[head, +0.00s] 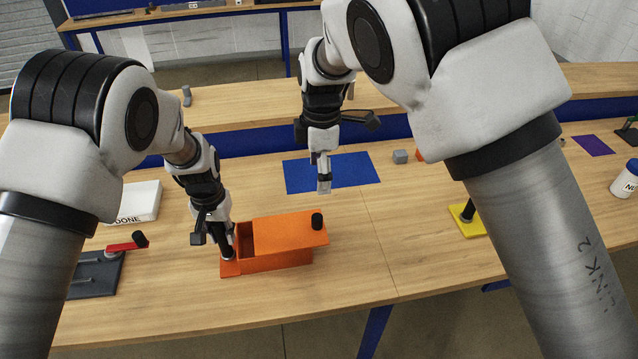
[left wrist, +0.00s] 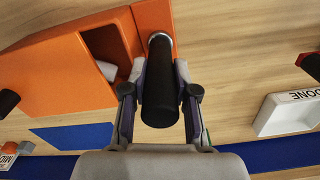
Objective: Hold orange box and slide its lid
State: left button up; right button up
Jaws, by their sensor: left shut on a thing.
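The orange box (head: 284,262) stands on the wooden table. Its orange lid (head: 282,232) sits shifted to the right, overhanging the box's right end and leaving a dark gap at the left. A black knob (head: 317,221) stands on the lid's right end. My left gripper (head: 226,250) is shut on the black handle at the box's left end; the wrist view shows this black handle (left wrist: 160,75) between the fingers, with the lid (left wrist: 55,75) and gap at upper left. My right gripper (head: 324,183) hangs apart from the box, above the table; its finger opening is unclear.
A blue mat (head: 360,170) lies behind the box. A white DONE tray (head: 140,201) and a dark grey plate with a red lever (head: 97,275) are at left. A grey cube (head: 400,157) and yellow base (head: 470,226) are at right.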

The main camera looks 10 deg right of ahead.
jog(key=shift+a+r, duration=0.3)
jog(key=shift+r, duration=0.4)
jog(key=c, duration=0.9)
jog(key=shift+w+d+f+m, duration=0.2)
jog(key=shift+m, duration=0.7)
jog(key=c, duration=0.6)
jog(key=shift+w+d+f+m+y, duration=0.15)
jog(key=shift+m+y, duration=0.1)
jog(key=shift+m, duration=0.3)
jog(key=shift+d+f+m+y, duration=0.1)
jog(key=shift+m+y, duration=0.15)
jog(key=shift+m, duration=0.3)
grip_shut()
jog(key=w+d+f+m+g+y, duration=0.15)
jog(key=d+f+m+y, duration=0.4)
jog(key=m, duration=0.95)
jog(key=w+d+f+m+y, duration=0.2)
jog(key=d+m, duration=0.6)
jog(key=m, duration=0.6)
jog(key=s+a+f, duration=0.3)
jog(key=a+f, duration=0.4)
jog(key=a, duration=0.3)
jog(key=shift+s+a, duration=0.15)
jog(key=shift+a, duration=0.15)
